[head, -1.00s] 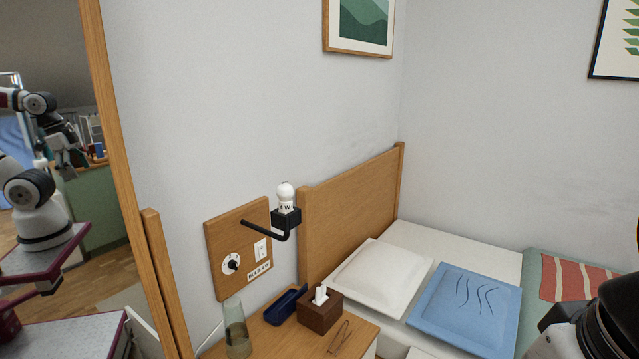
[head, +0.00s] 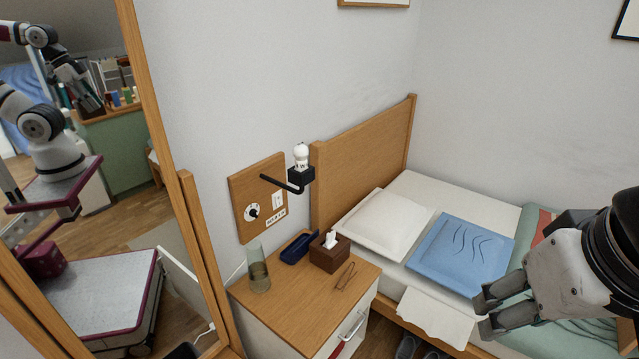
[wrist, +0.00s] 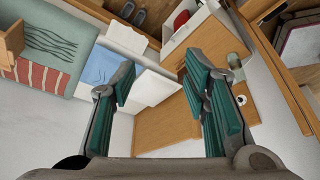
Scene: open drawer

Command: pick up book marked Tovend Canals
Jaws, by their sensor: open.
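No title reading Tovend Canals is legible in either view. A small red thing (head: 338,350) shows at the nightstand's front, at the bottom edge of the head view. A red thing also shows at the nightstand in the wrist view (wrist: 181,20); I cannot tell whether it is a book. The nightstand (head: 300,310) has a wooden top and a white front with a handle. My gripper (head: 480,315) is open and empty, right of the nightstand near the bed. In the wrist view its fingers (wrist: 158,68) are spread wide apart.
On the nightstand top are a glass (head: 258,277), a blue tray (head: 299,247), a tissue box (head: 325,257) and eyeglasses (head: 346,276). The bed (head: 432,312) stands to the right. Dark slippers (head: 406,345) lie on the floor. A wood-framed mirror (head: 190,270) is at left.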

